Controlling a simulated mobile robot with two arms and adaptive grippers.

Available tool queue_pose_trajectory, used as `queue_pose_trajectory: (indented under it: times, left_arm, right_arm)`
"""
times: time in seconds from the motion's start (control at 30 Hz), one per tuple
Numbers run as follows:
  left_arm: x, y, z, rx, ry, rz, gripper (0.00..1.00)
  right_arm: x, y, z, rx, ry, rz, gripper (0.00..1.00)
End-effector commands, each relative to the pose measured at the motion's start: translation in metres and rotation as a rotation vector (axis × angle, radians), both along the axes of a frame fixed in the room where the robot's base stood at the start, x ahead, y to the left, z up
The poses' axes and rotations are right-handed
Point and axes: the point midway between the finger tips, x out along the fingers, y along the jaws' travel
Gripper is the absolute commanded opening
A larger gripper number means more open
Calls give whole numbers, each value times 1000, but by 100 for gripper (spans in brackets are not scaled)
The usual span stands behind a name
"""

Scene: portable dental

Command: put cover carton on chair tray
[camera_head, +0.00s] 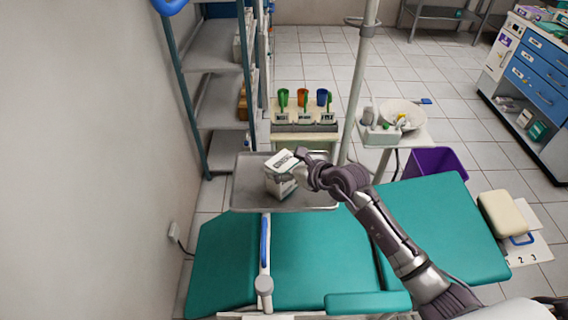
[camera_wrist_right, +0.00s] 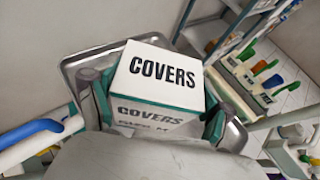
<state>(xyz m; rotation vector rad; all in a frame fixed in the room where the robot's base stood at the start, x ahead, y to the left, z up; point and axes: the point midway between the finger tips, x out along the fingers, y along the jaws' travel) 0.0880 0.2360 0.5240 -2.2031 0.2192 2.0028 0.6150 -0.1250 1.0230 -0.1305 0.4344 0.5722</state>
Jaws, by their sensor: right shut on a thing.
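The cover carton (camera_head: 281,180) is a white box with green edges, at the grey chair tray (camera_head: 243,191) in the head view. It shows large in the right wrist view (camera_wrist_right: 158,80) with "COVERS" printed on its top and side. My right gripper (camera_head: 304,170) is shut on the carton, with fingers on both sides of it. The tray rim (camera_wrist_right: 72,62) shows behind and beside the carton. The carton is over the tray's middle; whether its base touches the tray is hard to tell. My left gripper is not in view.
The teal dental chair (camera_head: 318,245) lies below the tray. Behind are a stand with coloured cups (camera_head: 303,128), a side table with a bowl (camera_head: 402,112), and a vertical pole (camera_head: 357,85). A shelf rack (camera_head: 215,90) stands by the left wall.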

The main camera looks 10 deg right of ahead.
Motion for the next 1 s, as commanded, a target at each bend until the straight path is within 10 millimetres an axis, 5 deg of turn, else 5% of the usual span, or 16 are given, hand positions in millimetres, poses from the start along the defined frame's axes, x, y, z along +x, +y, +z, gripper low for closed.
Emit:
queue_pose_trajectory:
  times: [0.07,0.1,0.2,0.67,1.0]
  left_arm:
    - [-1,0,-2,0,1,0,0]
    - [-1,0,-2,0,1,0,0]
    - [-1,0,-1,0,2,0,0]
    - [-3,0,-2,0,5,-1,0]
    - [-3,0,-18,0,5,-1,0]
  right_arm:
    - [0,0,-1,0,-1,-1,42]
    - [0,0,-2,0,0,0,84]
    - [0,0,-1,0,0,-1,100]
    - [-5,-5,2,-1,0,-2,100]
    - [-55,-38,29,-3,-2,-1,100]
